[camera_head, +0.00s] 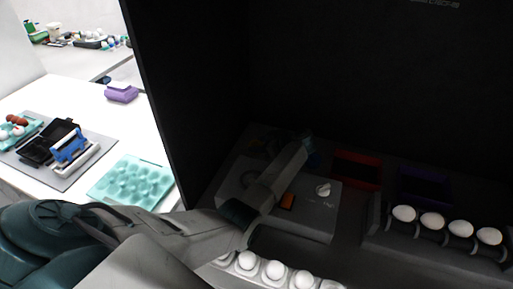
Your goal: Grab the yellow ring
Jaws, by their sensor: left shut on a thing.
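My left arm comes in from the lower left and reaches into the dark cabinet, over a grey panel (312,222). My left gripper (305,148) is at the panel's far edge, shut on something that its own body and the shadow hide. I cannot make out a yellow ring anywhere in this view. Dim coloured shapes lie near the gripper, too dark to name. The panel carries an orange square (287,201) and a white knob (323,189), both just right of my arm. My right gripper is not in view.
A dark red bin (357,170) and a dark blue bin (425,187) stand right of the panel. White eggs (432,221) sit in a row at right, more (275,270) in front. A teal egg tray (131,181) lies on the white table outside the cabinet's left wall.

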